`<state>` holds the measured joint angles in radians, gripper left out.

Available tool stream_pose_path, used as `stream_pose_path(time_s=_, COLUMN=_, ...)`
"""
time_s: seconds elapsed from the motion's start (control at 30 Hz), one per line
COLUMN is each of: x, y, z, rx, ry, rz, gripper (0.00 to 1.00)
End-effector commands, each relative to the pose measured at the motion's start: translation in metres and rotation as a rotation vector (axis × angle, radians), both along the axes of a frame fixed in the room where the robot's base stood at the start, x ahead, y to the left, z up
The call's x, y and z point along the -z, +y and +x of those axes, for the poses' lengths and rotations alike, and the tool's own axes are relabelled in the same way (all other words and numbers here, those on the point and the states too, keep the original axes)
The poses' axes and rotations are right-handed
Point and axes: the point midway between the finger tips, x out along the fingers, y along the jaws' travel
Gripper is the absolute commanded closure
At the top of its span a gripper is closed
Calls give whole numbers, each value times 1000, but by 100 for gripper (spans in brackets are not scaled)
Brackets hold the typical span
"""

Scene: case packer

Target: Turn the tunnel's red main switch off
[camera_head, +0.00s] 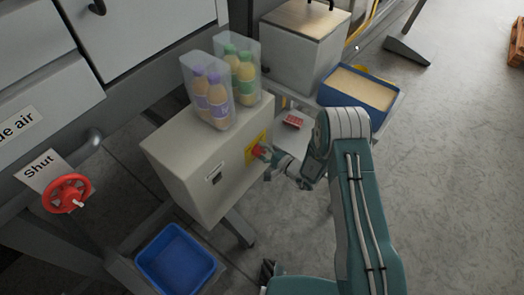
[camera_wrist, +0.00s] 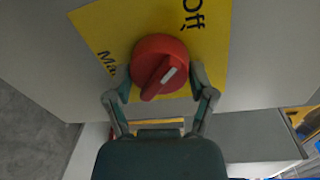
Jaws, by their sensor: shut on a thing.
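The red main switch (camera_wrist: 153,52) is a round knob with a raised ridge, on a yellow plate (camera_wrist: 212,50). A white mark lies near the ridge's upper right end in the wrist view. The plate reads "Off" at the upper right; a word starting "Ma" at the left is partly hidden. My gripper (camera_wrist: 160,88) is shut on the knob, one finger on each side. In the head view the switch (camera_head: 258,150) sits on the side of a beige box (camera_head: 185,150), and my gripper (camera_head: 266,155) reaches it from the right.
Two clear packs of bottles (camera_head: 208,92) stand on the box. A red handwheel (camera_head: 67,194) under a "Shut" sign is at the left. A blue tray (camera_head: 175,262) is below, and a blue-rimmed bin (camera_head: 358,88) is behind.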

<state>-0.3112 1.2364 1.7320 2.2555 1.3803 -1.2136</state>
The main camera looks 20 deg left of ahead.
Motion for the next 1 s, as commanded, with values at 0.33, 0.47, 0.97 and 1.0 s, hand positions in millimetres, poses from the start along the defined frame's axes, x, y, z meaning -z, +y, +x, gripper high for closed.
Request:
stream_pose_path(time_s=0.33, x=1, y=1, z=-1, rx=-2, ry=-41, rz=-19, gripper=77)
stream_pose_path(time_s=0.47, x=1, y=1, z=-1, rx=-2, ry=-40, rz=-20, gripper=77)
stream_pose_path(time_s=0.97, x=0, y=0, z=-1, rx=-2, ry=-39, rz=-18, gripper=0)
stream_pose_path(time_s=1.0, x=0, y=0, z=-1, rx=-2, ry=-39, rz=-18, gripper=0)
